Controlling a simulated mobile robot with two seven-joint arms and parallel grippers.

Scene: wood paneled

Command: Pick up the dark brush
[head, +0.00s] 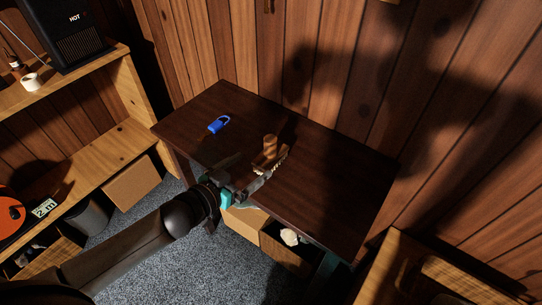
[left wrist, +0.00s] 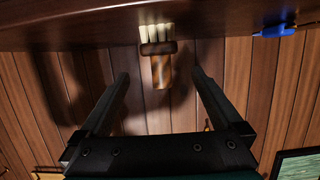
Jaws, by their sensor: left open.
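The dark brush (head: 270,145) is on the dark brown table, with a brown wooden handle sticking up and a row of pale bristles. In the left wrist view the brush (left wrist: 161,70) is at the upper middle, its bristles against the table surface. My left gripper (head: 272,173) is open just in front of the brush in the head view. In the left wrist view the left gripper (left wrist: 161,76) has its two fingers spread, one to each side of the brush handle, with gaps between. The fingers do not appear to touch it. My right gripper is not in view.
A blue object with a loop (head: 218,125) lies on the table (head: 330,180), left of the brush. The table's right half is clear. A wood-paneled wall (head: 340,60) stands behind. A wooden shelf (head: 110,150) is at the left, and a pale lump (head: 289,237) is below the table.

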